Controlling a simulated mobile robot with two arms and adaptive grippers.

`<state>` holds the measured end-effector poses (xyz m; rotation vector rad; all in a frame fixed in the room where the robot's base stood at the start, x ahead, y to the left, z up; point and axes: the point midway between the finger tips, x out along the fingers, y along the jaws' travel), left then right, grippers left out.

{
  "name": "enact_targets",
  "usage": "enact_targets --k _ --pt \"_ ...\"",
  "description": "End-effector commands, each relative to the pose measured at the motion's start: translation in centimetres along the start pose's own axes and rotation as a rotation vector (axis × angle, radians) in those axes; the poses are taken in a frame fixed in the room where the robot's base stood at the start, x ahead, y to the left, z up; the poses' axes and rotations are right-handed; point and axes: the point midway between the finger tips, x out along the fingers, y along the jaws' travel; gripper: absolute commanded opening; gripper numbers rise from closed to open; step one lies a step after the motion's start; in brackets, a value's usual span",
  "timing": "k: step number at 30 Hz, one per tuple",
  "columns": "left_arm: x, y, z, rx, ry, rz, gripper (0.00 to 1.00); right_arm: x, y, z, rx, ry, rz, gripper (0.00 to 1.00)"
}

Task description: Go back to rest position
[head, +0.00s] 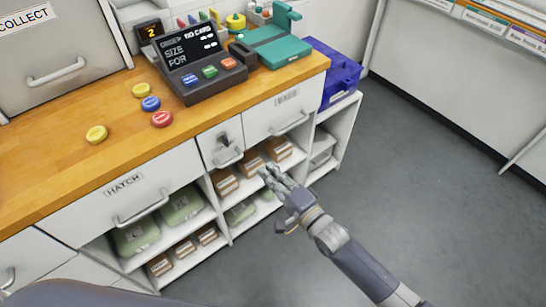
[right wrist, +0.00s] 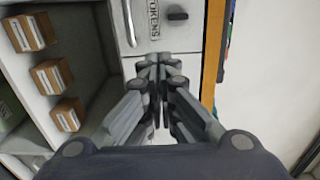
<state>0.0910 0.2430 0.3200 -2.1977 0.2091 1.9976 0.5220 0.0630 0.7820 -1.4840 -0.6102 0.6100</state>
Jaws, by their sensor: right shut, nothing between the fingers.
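My right gripper (head: 268,177) is in front of the counter's open shelves in the head view, below the drawers and apart from the counter top. In the right wrist view its fingers (right wrist: 158,65) are together and empty. Beyond the fingertips, that view shows a white drawer front (right wrist: 175,35) marked TOKENS; I cannot tell whether the fingers touch it. My left gripper is not in view.
The wooden counter top (head: 60,165) holds a card terminal (head: 200,72), several coloured discs (head: 151,103) and a teal device (head: 275,45). A blue crate (head: 335,75) stands at the right end. The grey floor (head: 440,190) is clear to the right.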

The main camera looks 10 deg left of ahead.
Motion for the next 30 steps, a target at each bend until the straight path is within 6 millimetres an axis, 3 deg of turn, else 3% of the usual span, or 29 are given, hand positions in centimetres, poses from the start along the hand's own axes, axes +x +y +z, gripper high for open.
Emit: enact_targets --k 8,11,14,18,22,26,30 --pt "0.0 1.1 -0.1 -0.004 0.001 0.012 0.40 -0.4 0.8 -0.3 -0.015 0.010 0.017 0.00" --pt "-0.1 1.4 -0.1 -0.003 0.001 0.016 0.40 -1.3 3.8 -1.6 -0.083 0.047 0.082 0.00" --pt "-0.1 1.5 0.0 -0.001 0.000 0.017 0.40 -3.4 9.2 -3.5 -0.206 0.097 0.210 0.00" --pt "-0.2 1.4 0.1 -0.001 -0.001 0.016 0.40 -8.7 18.3 -5.8 -0.403 0.127 0.451 0.00" --pt "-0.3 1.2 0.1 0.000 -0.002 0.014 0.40 -15.1 26.0 -6.2 -0.555 0.089 0.677 0.00" --pt "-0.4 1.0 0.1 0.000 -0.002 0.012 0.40 -22.6 32.7 -5.1 -0.675 -0.007 0.892 0.00" --pt "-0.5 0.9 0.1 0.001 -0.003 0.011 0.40 -31.2 38.5 -2.2 -0.767 -0.167 1.094 0.00"
